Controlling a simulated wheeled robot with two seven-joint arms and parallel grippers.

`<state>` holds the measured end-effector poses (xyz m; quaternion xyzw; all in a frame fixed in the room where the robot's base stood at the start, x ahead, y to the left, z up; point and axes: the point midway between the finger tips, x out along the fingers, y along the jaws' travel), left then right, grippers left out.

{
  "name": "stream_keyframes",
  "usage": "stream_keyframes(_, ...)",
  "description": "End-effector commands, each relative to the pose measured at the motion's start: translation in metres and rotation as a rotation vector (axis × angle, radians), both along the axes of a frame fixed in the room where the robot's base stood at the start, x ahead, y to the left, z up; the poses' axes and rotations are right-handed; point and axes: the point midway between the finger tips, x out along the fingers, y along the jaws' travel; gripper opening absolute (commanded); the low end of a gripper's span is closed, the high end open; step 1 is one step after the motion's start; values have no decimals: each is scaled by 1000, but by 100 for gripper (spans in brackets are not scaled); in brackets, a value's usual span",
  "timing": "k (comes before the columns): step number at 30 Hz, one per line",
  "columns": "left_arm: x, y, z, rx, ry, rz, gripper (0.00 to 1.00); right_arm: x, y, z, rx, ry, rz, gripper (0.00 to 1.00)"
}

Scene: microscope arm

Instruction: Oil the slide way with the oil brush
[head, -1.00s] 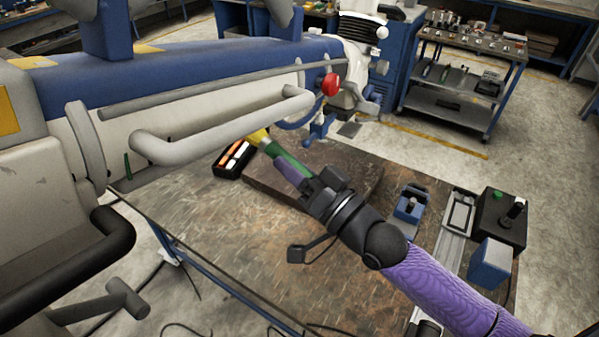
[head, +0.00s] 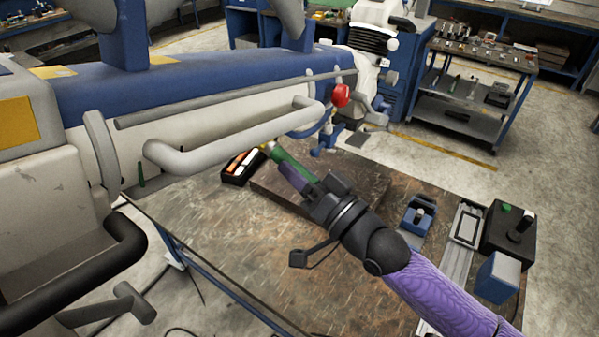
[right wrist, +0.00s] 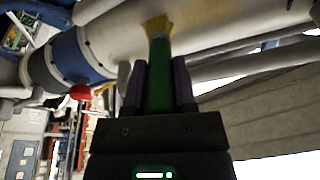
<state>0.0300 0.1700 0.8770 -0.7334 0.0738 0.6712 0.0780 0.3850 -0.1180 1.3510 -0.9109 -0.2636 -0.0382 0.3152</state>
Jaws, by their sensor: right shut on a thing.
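My right gripper (head: 302,186) is shut on the oil brush (head: 290,166), which has a green handle. In the right wrist view the brush (right wrist: 159,75) stands between the fingers of the gripper (right wrist: 158,85). Its yellow bristles point up at a pale rounded part of the machine (right wrist: 195,22); I cannot tell whether they touch. In the head view the bristle end is small, near the black box. The big blue and white machine arm (head: 200,95) carries a thin rod and a thick grey tube (head: 235,133). Which surface is the slide way is unclear. My left gripper is out of sight.
A worn table (head: 215,225) holds a raised dark plate (head: 350,190) under my gripper and a black box (head: 240,168) with orange and white items. Blue blocks, a metal rail (head: 457,255) and a black box with a green knob (head: 508,228) stand on the right.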

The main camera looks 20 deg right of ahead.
Motion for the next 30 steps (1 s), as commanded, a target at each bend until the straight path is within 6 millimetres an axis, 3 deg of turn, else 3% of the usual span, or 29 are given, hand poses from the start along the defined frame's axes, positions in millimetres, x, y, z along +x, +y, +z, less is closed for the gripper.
stream_keyframes(11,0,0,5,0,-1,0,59,3,3,4,0,0,0,0)
stream_keyframes(18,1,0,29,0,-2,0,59,-13,21,13,3,4,1,0)
stream_keyframes(25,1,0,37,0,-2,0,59,-21,31,13,2,1,0,0)
stream_keyframes(30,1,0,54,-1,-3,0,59,-32,46,21,3,3,1,0)
